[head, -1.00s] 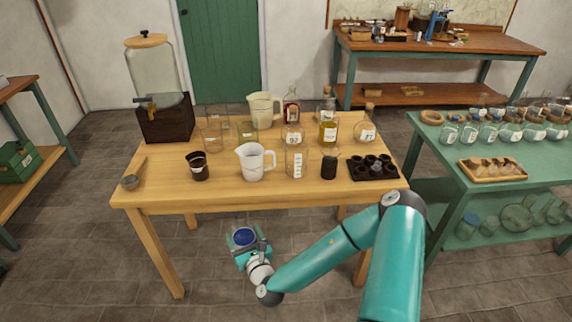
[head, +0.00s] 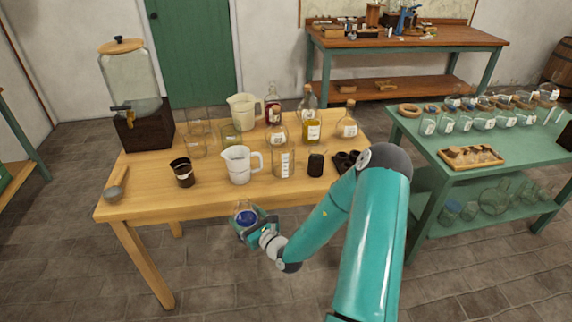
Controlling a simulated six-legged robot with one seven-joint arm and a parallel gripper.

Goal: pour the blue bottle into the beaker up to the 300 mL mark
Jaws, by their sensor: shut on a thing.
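The blue bottle (head: 244,216) is a clear glass vessel with blue liquid low inside. My gripper (head: 252,226) is shut on it and holds it just in front of the wooden table's front edge, near table height. It looks roughly upright; its exact tilt is hard to tell. The beaker (head: 284,164) is a clear, straight glass with white markings, standing upright on the table, behind and to the right of the bottle, apart from it. I see no liquid in the beaker, and its marks are too small to read.
On the wooden table (head: 140,202), a white jug (head: 238,165) stands left of the beaker and a black jar (head: 316,164) right of it. A dark brown cup (head: 183,172) and a glass dispenser (head: 130,75) stand further left. Several bottles and glasses stand behind. The front strip is mostly clear.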

